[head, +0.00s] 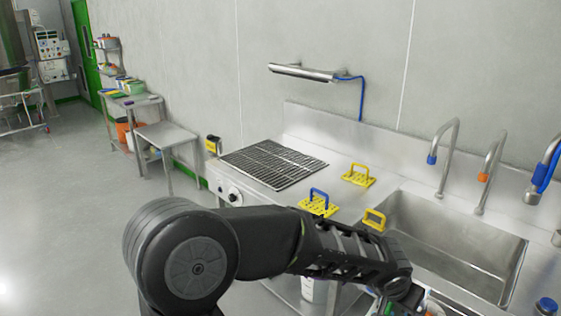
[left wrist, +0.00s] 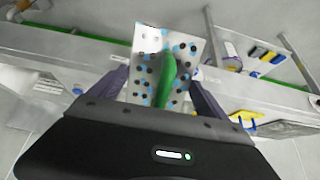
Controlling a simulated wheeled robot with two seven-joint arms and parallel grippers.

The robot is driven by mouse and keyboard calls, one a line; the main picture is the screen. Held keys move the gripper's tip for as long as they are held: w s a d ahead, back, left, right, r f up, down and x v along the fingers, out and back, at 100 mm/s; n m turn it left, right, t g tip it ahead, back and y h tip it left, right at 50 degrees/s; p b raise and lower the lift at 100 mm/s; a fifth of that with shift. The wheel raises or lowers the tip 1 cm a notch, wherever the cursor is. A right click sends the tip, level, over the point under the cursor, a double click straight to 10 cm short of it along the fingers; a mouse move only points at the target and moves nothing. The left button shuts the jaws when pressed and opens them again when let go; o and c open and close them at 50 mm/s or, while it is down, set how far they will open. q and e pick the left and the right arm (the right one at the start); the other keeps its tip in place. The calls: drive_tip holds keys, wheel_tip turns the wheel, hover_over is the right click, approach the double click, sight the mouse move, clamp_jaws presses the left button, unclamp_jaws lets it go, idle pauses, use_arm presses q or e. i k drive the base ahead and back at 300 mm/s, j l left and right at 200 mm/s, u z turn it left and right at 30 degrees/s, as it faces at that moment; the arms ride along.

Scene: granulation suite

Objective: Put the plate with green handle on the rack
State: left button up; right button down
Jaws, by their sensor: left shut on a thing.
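The plate with green handle (left wrist: 152,50) is pale with dark and blue round spots, and its green handle (left wrist: 167,72) runs up its middle in the left wrist view. My left gripper (left wrist: 160,88) is shut on it, one finger on each side. In the head view my left gripper (head: 402,294) is at the bottom right, in front of the sink counter; only a bit of green shows by it. A dark slatted rack (head: 272,163) lies flat on the counter, left of the sink, and looks empty. My right gripper is not in view.
Yellow plates with handles stand on the counter: one with a blue handle (head: 318,203), one yellow behind it (head: 358,175) and one at the sink edge (head: 374,219). The sink (head: 455,245) has several taps. A wall bar (head: 303,72) hangs above the rack.

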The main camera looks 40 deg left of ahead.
sight(261, 154)
drive_tip(key=i+j+z, duration=0.1)
drive_tip(key=i+j, duration=0.15)
drive_tip(key=j, duration=0.7)
drive_tip(key=i+j+z, duration=0.15)
drive_tip(key=j, duration=0.8)
drive_tip(key=i+j+z, duration=0.1)
drive_tip(key=j, duration=0.9)
drive_tip(key=i+j+z, duration=0.15)
drive_tip(key=j, duration=0.85)
drive_tip(key=i+j+z, duration=0.1)
drive_tip(key=j, duration=0.9)
drive_tip(key=i+j, duration=0.2)
drive_tip(key=j+z, duration=0.05)
drive_tip(key=j, duration=0.05)
